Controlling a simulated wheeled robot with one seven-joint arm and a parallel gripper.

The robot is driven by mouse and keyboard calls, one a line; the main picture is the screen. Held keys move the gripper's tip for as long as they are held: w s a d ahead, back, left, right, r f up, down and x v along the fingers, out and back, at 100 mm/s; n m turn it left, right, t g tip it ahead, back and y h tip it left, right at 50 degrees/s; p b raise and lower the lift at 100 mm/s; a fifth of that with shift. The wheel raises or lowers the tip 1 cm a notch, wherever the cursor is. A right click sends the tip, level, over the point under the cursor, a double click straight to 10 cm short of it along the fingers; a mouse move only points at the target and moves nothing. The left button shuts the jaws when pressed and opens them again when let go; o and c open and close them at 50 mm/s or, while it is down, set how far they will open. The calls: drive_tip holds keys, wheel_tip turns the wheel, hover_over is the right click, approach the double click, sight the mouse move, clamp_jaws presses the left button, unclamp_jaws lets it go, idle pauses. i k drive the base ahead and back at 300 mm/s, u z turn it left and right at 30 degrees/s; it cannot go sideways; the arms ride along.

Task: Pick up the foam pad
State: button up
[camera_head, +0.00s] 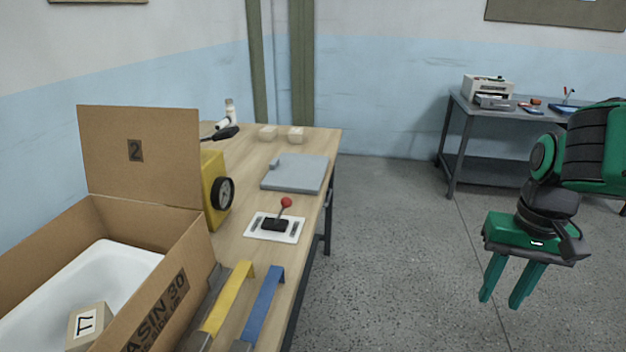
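I cannot tell for sure which thing is the foam pad. Two small beige blocks, a left one (268,132) and a right one (296,135), lie at the far end of the wooden table and may be foam. Another beige block (87,325) marked "T7" lies in the open carton, on a white basin shell (100,270). My gripper (500,303) hangs over the floor at the right, well away from the table. Its two green fingers point down, stand apart and hold nothing.
The wooden table (240,160) also holds a grey flat slab (296,172), a red-knobbed lever (286,203), a yellow dial box (214,190), and yellow and blue handles. The carton (140,160) has a raised flap. A grey table (470,120) with a printer stands behind. The middle floor is clear.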

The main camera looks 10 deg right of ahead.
sight(291, 172)
drive_tip(key=z, duration=0.5)
drive_tip(key=k, duration=1.05)
drive_tip(key=z, duration=0.7)
drive_tip(key=i, duration=1.75)
drive_tip(key=u, duration=1)
drive_tip(key=i, duration=1.05)
drive_tip(key=u, duration=0.7)
